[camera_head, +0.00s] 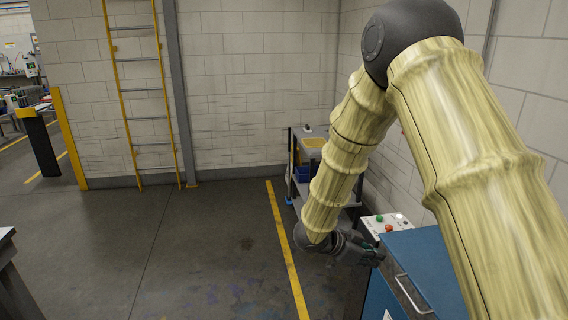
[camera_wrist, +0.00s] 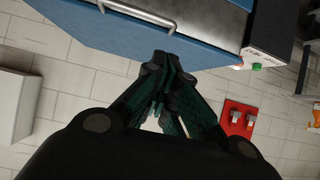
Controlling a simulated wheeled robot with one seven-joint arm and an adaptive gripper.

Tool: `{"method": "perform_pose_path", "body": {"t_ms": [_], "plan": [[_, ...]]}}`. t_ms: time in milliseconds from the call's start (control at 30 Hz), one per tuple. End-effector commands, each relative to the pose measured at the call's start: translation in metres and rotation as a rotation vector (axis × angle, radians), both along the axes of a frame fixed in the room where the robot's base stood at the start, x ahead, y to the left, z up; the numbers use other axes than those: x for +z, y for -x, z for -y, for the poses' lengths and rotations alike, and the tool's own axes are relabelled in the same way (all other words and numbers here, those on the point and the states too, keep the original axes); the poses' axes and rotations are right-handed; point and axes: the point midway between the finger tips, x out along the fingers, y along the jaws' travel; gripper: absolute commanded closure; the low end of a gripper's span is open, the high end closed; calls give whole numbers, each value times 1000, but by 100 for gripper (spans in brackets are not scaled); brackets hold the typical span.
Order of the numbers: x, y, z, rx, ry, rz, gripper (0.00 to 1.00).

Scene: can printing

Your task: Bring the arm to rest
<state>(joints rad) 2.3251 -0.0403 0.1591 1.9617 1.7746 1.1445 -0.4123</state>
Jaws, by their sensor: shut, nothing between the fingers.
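My arm comes in from the right in the head view and bends down to the left at its dark elbow. My gripper (camera_head: 376,256) is at its lower end, beside a blue machine (camera_head: 432,262) with a metal handle. In the wrist view my gripper (camera_wrist: 165,75) has its dark fingers drawn together at the tips, with nothing between them. The blue machine (camera_wrist: 100,45) fills the top of that view, just beyond the fingertips. I cannot tell whether the fingers touch it.
A control box (camera_head: 386,222) with green and red buttons adjoins the machine. A grey cart (camera_head: 310,145) stands by the back wall. A yellow ladder (camera_head: 140,90) leans there. The floor left of the yellow line (camera_head: 285,245) is clear. A red panel (camera_wrist: 238,118) shows in the wrist view.

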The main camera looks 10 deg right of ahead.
Motion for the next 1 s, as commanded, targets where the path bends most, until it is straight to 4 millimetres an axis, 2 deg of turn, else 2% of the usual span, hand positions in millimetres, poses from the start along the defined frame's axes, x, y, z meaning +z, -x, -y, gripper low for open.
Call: {"method": "perform_pose_path", "body": {"t_ms": [200, 333, 567, 767, 867, 1000], "plan": [[-68, 14, 14, 213, 16, -84, 100], [-114, 29, 14, 371, -3, -147, 100], [-197, 76, 3, 637, -96, -283, 100], [-262, 142, -18, 853, -233, -421, 100], [-290, 184, -31, 952, -320, -495, 100], [-320, 250, -50, 1078, -457, -600, 100]]}}
